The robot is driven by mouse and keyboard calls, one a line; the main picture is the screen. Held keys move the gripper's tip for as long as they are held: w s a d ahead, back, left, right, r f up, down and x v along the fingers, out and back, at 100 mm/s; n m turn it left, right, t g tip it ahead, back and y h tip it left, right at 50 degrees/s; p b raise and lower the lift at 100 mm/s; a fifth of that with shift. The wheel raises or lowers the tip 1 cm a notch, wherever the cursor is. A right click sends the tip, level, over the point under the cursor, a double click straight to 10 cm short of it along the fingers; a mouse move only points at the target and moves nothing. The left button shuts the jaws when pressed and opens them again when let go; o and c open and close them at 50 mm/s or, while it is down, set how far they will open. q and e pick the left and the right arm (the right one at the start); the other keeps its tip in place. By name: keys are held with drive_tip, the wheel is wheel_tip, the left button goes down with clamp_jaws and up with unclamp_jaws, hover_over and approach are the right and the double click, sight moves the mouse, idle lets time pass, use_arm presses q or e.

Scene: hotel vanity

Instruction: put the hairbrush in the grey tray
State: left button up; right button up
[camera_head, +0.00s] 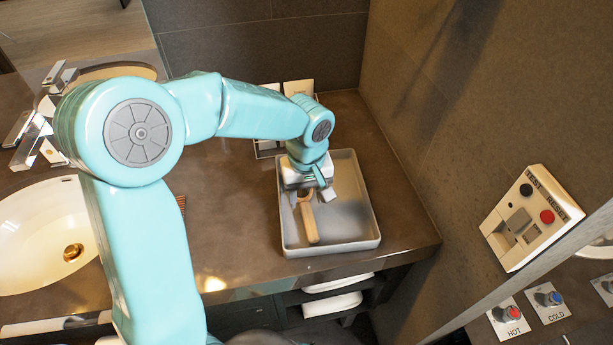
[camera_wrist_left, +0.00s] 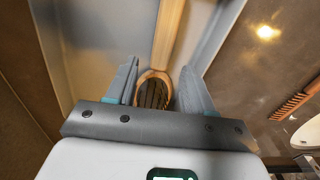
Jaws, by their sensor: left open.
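The hairbrush is a light wooden brush (camera_head: 310,223) inside the grey tray (camera_head: 372,222), its handle pointing toward the tray's near side. My left gripper (camera_head: 310,196) is over the tray, right at the brush's head, and partly hides it. In the left wrist view the oval head (camera_wrist_left: 153,92) with its dark face lies between the two spread fingers (camera_wrist_left: 163,80), with visible gaps on both sides. The jaws are open and not closed on it. The handle appears to rest on the tray floor. My right gripper does not show.
A wooden comb (camera_wrist_left: 293,104) lies on the brown counter (camera_head: 235,225), left of the tray and mostly behind my arm in the head view. A white sink (camera_head: 35,215) is at left. Small white items (camera_head: 298,88) stand behind the tray. A wall (camera_head: 450,130) rises at right.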

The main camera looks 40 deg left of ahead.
sight(306, 209)
use_arm(q)
wheel_tip(306, 209, up, 9)
drive_tip(key=shift+s+f, duration=0.15)
drive_tip(key=shift+f, duration=0.05)
idle(0.6)
